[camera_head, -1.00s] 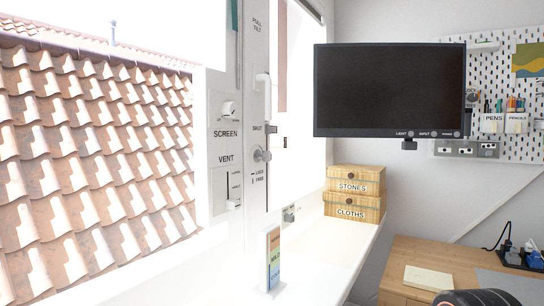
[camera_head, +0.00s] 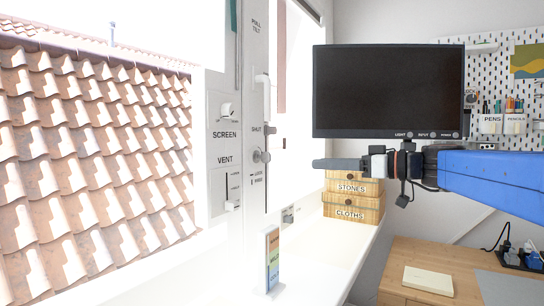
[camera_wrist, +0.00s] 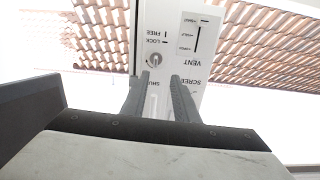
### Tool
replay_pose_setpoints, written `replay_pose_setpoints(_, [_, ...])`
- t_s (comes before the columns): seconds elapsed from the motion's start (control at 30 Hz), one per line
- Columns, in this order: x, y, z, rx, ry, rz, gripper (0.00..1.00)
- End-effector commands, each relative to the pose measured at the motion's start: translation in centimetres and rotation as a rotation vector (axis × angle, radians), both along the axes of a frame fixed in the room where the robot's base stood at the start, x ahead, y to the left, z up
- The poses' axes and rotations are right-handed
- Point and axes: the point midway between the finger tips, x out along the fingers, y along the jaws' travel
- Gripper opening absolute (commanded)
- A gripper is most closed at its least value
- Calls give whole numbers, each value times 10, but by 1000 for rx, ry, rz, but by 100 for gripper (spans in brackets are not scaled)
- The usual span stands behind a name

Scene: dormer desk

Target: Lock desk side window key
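The round silver window key lock (camera_head: 261,156) sits on the white window post, beside small LOCK and FREE labels. In the wrist view the lock (camera_wrist: 155,58) appears upside down with its labels, just beyond the fingertips and between their lines. My gripper (camera_head: 320,163) reaches in from the right, below the monitor, its fingers pointing left towards the post. In the wrist view my gripper (camera_wrist: 158,82) has two grey fingers apart with nothing between them. It is clear of the lock, with a gap left to the post.
A white panel with SCREEN and VENT controls (camera_head: 225,158) is left of the lock. A white handle (camera_head: 263,88) sits above it. The monitor (camera_head: 388,92) hangs above my arm. Two boxes (camera_head: 352,207) and a coloured card stand (camera_head: 271,258) stand on the sill.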

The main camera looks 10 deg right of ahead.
Motion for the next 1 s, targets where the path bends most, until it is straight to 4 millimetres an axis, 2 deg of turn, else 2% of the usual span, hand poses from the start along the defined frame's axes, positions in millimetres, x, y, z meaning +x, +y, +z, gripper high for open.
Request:
replay_pose_setpoints(0.1, [8, -6, 14, 13, -53, -3, 27])
replay_pose_setpoints(0.27, [12, -1, 17, 15, -64, -2, 27])
replay_pose_setpoints(1.0, [71, 76, 15, 15, -59, 0, 27])
